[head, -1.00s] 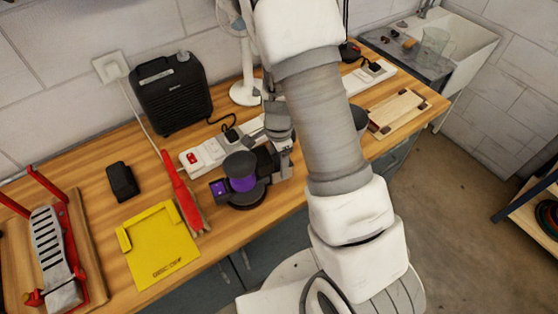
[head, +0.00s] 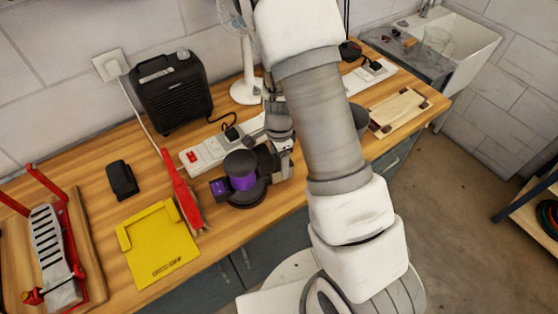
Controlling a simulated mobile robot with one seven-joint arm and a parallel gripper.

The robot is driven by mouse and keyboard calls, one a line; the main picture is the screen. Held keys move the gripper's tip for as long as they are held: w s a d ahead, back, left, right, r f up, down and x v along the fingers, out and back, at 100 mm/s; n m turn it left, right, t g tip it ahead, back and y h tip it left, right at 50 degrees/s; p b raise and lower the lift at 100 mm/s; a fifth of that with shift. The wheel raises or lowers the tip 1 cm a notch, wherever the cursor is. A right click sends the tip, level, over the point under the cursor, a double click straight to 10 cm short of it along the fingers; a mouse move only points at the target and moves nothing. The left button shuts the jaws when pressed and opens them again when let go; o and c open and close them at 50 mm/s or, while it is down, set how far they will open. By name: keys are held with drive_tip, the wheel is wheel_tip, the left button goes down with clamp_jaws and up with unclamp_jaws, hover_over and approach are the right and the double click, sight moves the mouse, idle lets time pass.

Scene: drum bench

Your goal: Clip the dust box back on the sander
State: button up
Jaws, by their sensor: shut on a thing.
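The sander (head: 242,183), with a purple body, dark top and dark round base, stands upright on the wooden bench. My gripper (head: 282,148) is just to its right and is shut on a dark box-like part, the dust box (head: 266,159). The dust box is right against the sander's right side in this view. I cannot tell whether it is clipped on or only touching. My arm and gripper hide part of the box and the bench behind it.
A yellow tray-like piece (head: 158,245), red tool (head: 181,188) and black pouch (head: 122,180) lie to the left. Behind are a power strip (head: 207,153), a black heater-like box (head: 172,92) and a white fan (head: 246,88). A wooden board (head: 400,109) lies right.

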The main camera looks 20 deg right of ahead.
drive_tip(key=o, duration=1.1)
wheel_tip(320, 180, up, 16)
drive_tip(key=s+r+n+t, duration=0.2)
drive_tip(key=s+r+n, duration=0.3)
drive_tip(key=s+r+n+t, duration=0.1)
drive_tip(key=s+r+n, duration=0.4)
drive_tip(key=s, duration=0.1)
drive_tip(key=s+r+n+t+b, duration=0.1)
drive_tip(key=s+r+n+t, duration=0.1)
drive_tip(key=s+r+n, duration=0.3)
drive_tip(key=shift+s+d+r+n+t, duration=0.1)
drive_tip(key=shift+s+n+t, duration=0.2)
drive_tip(key=shift+s+n, duration=0.4)
